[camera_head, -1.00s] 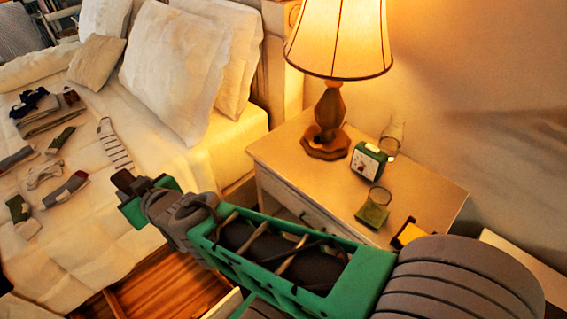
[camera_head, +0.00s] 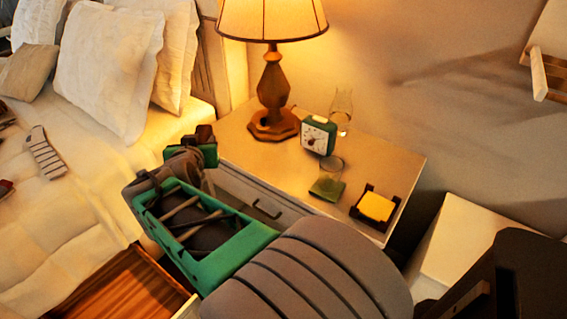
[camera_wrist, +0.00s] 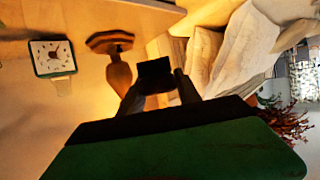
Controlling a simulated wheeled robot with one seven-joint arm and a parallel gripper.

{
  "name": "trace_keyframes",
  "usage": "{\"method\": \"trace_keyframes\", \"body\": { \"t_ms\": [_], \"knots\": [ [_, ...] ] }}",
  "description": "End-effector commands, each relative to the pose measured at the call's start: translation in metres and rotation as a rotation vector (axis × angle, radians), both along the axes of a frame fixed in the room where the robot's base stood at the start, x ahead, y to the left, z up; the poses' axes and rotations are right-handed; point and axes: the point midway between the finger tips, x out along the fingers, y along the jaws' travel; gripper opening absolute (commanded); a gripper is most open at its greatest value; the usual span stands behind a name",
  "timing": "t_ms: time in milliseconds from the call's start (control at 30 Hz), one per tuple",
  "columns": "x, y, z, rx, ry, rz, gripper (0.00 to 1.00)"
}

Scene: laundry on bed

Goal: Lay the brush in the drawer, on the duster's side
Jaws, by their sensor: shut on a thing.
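My gripper (camera_head: 203,141) is up beside the nightstand's left edge in the head view, left of the lamp. In the wrist view, my gripper (camera_wrist: 158,84) is shut on a small dark block (camera_wrist: 154,68), which looks like part of the brush. The rest of it is hidden or too dark to tell. The open wooden drawer (camera_head: 128,287) is at the lower left of the head view, below and in front of my gripper. My arm and the picture edge hide part of the drawer. I see no duster in the visible part.
The nightstand (camera_head: 240,148) bears a lamp (camera_head: 272,95), a green clock (camera_head: 318,135), glassware (camera_head: 329,172) and a dark tray with yellow notes (camera_head: 376,206). The bed (camera_head: 60,215) with pillows is at left. A pale box (camera_head: 455,245) stands at right.

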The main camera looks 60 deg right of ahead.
Motion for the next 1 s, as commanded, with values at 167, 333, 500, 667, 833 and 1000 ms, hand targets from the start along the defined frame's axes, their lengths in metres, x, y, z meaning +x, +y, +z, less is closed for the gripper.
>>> {"method": "trace_keyframes", "body": {
  "t_ms": [167,333,500,667,833,1000],
  "knots": [
    [-0.081,-0.075,-0.045,0.000,-0.001,-0.388,0.00],
    [-0.143,-0.105,-0.055,0.000,-0.002,-0.643,0.00],
    [-0.163,-0.117,-0.057,0.000,0.002,-0.733,0.00],
    [-0.153,-0.154,-0.076,0.000,0.005,-0.736,0.00],
    [-0.138,-0.201,-0.098,0.001,0.006,-0.734,0.00],
    [-0.128,-0.226,-0.132,0.000,0.004,-0.728,0.00]
  ]
}}
